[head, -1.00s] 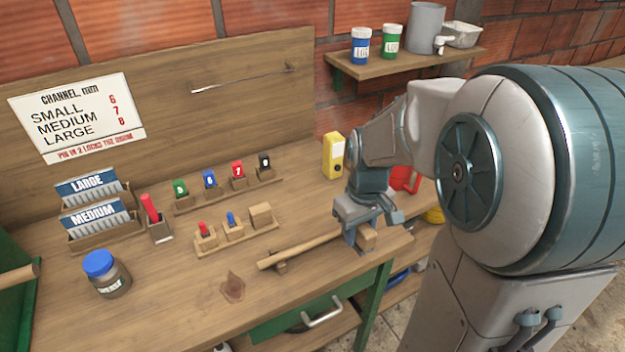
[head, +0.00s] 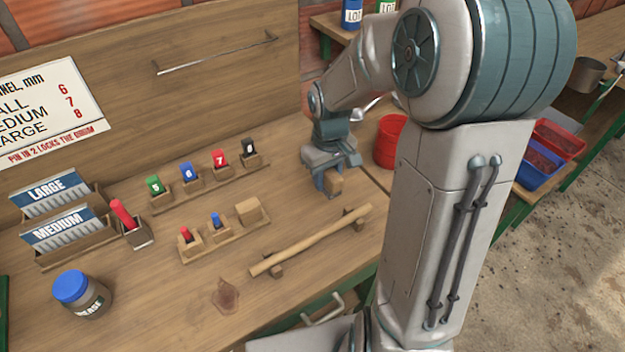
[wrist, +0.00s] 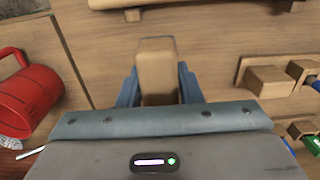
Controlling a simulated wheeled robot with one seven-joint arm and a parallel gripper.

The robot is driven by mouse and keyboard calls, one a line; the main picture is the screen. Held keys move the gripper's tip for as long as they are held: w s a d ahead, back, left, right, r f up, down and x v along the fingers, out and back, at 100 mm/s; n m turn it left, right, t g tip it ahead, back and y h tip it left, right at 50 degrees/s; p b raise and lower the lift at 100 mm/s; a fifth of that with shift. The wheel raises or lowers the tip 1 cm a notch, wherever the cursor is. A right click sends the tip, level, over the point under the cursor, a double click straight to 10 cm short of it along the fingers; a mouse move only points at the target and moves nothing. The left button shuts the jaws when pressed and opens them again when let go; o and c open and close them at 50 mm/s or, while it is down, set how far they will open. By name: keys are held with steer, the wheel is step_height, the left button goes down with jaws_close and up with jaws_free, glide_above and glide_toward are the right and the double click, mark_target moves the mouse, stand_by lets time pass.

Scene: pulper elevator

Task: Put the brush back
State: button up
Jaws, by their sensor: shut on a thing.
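My gripper (head: 331,183) is shut on a tan wooden block (head: 335,182), held over the right part of the bench behind a long wooden rod. The block looks plain; no bristles show, so I cannot tell surely whether it is the brush. Its underside is hidden. In the wrist view the same block (wrist: 157,62) sits between the blue-grey fingers. The wooden rod (head: 312,240) lies across two small wooden rests. Its edge also shows at the top of the wrist view (wrist: 185,4).
A red container (head: 391,141) stands right of my gripper. To the left are a rack of numbered tags (head: 205,190), a lower rack (head: 225,243), card holders (head: 75,252) and a grease jar (head: 80,295). Bare bench lies around the rod.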

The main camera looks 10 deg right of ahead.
glide_above(313, 191)
step_height(313, 191, down, 4)
steer(key=shift+r+p, duration=0.15)
steer(key=shift+p, duration=0.2)
steer(key=shift+f, duration=2)
steer(key=shift+f, duration=0.25)
steer(key=o, duration=1.1)
steer(key=shift+r, duration=0.1)
